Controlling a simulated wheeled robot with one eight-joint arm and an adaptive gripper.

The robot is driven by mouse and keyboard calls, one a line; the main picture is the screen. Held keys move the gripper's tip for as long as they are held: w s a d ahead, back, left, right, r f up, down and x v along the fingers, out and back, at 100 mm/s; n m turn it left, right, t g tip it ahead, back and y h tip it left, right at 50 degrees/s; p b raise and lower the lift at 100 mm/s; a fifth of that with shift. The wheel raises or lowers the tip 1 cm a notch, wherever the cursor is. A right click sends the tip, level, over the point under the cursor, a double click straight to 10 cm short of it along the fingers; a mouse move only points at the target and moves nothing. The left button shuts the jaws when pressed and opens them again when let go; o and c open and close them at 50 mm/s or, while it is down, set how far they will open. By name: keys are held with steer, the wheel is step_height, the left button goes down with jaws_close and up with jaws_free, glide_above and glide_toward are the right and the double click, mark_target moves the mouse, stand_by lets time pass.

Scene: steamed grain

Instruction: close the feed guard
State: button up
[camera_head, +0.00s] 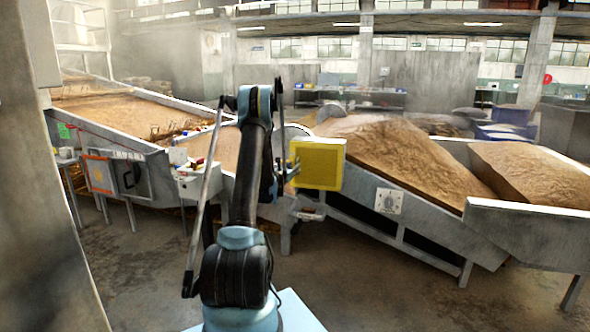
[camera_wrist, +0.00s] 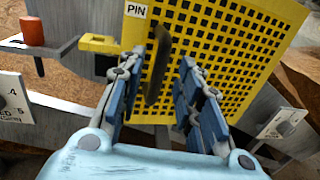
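The feed guard is a yellow panel (camera_head: 318,163) beside the conveyor's middle, to the right of my gripper (camera_head: 292,170) in the head view. In the wrist view it is a yellow perforated guard (camera_wrist: 225,50) with a "PIN" label and a yellow bracket (camera_wrist: 97,43) at its left edge. A dark upright handle (camera_wrist: 157,68) stands on its face. My gripper (camera_wrist: 164,64) is open, its fingers on either side of the handle, with a gap visible on the right. I cannot tell whether the left finger touches it.
A red cylinder (camera_wrist: 32,32) stands on a grey ledge at the wrist view's left. Dial plates (camera_wrist: 12,100) (camera_head: 389,201) sit on the conveyor sides. Grain-filled troughs (camera_head: 400,155) extend right; a control box (camera_head: 130,176) stands left. The floor in front is clear.

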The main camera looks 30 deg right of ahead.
steer(key=shift+x, duration=2)
jaws_close()
